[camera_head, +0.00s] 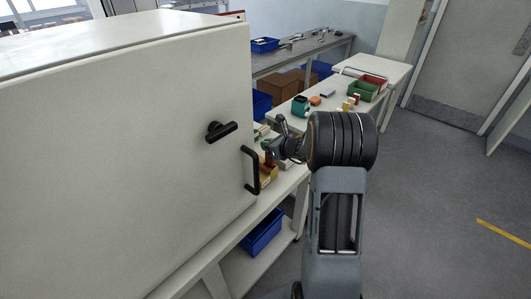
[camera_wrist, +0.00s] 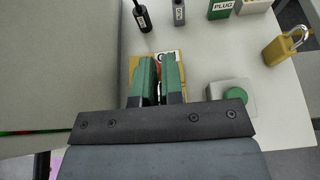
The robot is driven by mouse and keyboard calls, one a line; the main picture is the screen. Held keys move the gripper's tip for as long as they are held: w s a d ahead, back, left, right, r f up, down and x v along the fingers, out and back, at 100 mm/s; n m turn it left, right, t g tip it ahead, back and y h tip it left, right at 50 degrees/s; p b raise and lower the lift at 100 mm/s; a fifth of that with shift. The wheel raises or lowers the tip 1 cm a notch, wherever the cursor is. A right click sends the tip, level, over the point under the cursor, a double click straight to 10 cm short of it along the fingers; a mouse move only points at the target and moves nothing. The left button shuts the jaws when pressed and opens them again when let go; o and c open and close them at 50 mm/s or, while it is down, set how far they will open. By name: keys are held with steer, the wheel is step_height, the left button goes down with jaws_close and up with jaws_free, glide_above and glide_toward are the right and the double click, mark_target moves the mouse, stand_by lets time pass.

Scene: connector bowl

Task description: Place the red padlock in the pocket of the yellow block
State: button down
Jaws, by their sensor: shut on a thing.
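The yellow block (camera_head: 268,173) stands on the bench beside the grey cabinet in the head view. It also shows behind my fingers in the wrist view (camera_wrist: 133,65), with a white label partly covered. My gripper (camera_wrist: 158,66) has its green fingers close together over the block. A small red patch, the red padlock (camera_head: 269,160), shows just below my gripper in the head view, right above or at the yellow block. My gripper is shut on it. The padlock is mostly hidden by the fingers in the wrist view, and I cannot tell how far it is into the pocket.
The cabinet (camera_head: 120,150) with black handles rises close on the left. In the wrist view, a yellow padlock (camera_wrist: 281,48) and a green button box (camera_wrist: 234,97) lie right of the fingers. Black and grey plugs (camera_wrist: 142,17) and a green PLUG block (camera_wrist: 221,9) stand beyond.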

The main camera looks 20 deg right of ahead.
steer(key=shift+w+a+f, duration=0.1)
steer(key=shift+w+f, duration=0.1)
steer(key=shift+f, duration=0.55)
steer(key=shift+w+d+f, duration=0.1)
steer(key=shift+w+f, duration=0.1)
steer(key=shift+f, duration=0.5)
steer(key=shift+w+a+f, duration=0.1)
steer(key=shift+w+f, duration=0.1)
steer(key=shift+f, duration=0.55)
steer(key=shift+f, duration=0.1)
steer(key=shift+f+b, duration=0.15)
steer(key=shift+b, duration=0.15)
steer(key=c, duration=1.2)
jaws_free()
steer(key=shift+c, duration=0.2)
